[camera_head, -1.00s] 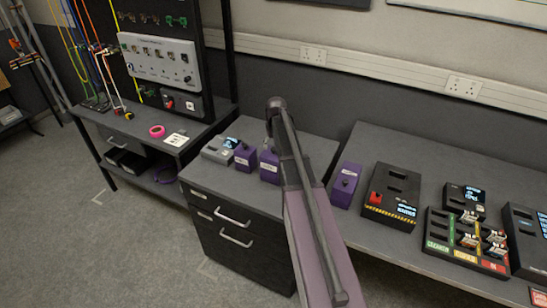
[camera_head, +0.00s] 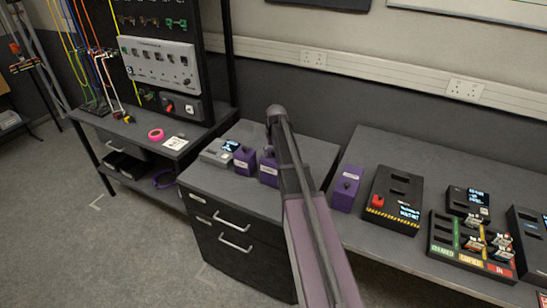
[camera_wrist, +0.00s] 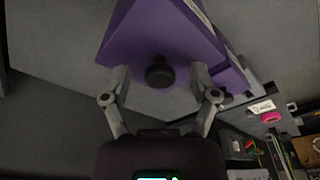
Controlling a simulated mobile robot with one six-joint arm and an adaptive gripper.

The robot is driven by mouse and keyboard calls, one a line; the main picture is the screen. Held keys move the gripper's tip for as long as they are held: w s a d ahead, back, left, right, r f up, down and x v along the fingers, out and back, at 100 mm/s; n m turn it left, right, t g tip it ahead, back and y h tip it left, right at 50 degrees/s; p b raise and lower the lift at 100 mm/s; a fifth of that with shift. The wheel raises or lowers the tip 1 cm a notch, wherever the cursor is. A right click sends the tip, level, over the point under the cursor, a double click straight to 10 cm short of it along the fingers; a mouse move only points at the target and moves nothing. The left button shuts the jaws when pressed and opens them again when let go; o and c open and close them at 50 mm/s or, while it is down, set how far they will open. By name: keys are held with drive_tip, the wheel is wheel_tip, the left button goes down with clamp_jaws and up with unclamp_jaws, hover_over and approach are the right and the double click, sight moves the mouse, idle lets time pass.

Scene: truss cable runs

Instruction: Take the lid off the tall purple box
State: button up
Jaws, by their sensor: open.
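A purple box (camera_wrist: 160,28) with a round black knob (camera_wrist: 159,72) on its lid fills the top of the wrist view. My gripper (camera_wrist: 160,80) is open, with one finger on each side of the knob and a gap to it on both sides. In the head view, a purple box (camera_head: 268,172) stands on the drawer cabinet, partly hidden by my arm. A second purple box (camera_head: 244,160) stands left of it. A third purple box (camera_head: 346,188) with a dark knob stands on the right bench. My gripper is hidden in the head view.
A grey device (camera_head: 216,155) with a small screen sits left of the purple boxes on the cabinet (camera_head: 215,185). A black device with a red button (camera_head: 388,200) stands on the right bench. Pink tape (camera_head: 156,135) lies on the left bench.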

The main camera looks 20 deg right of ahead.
clamp_jaws()
drive_tip(key=shift+r, duration=0.2)
idle(0.3)
wheel_tip(320, 180, up, 3)
drive_tip(key=p, duration=0.3)
drive_tip(key=s+d+r+p, duration=0.1)
drive_tip(key=s+d+p, duration=0.1)
drive_tip(key=s, duration=1.3)
drive_tip(key=shift+s+d+r, duration=0.2)
drive_tip(key=shift+s+r, duration=0.1)
drive_tip(key=shift+s, duration=0.1)
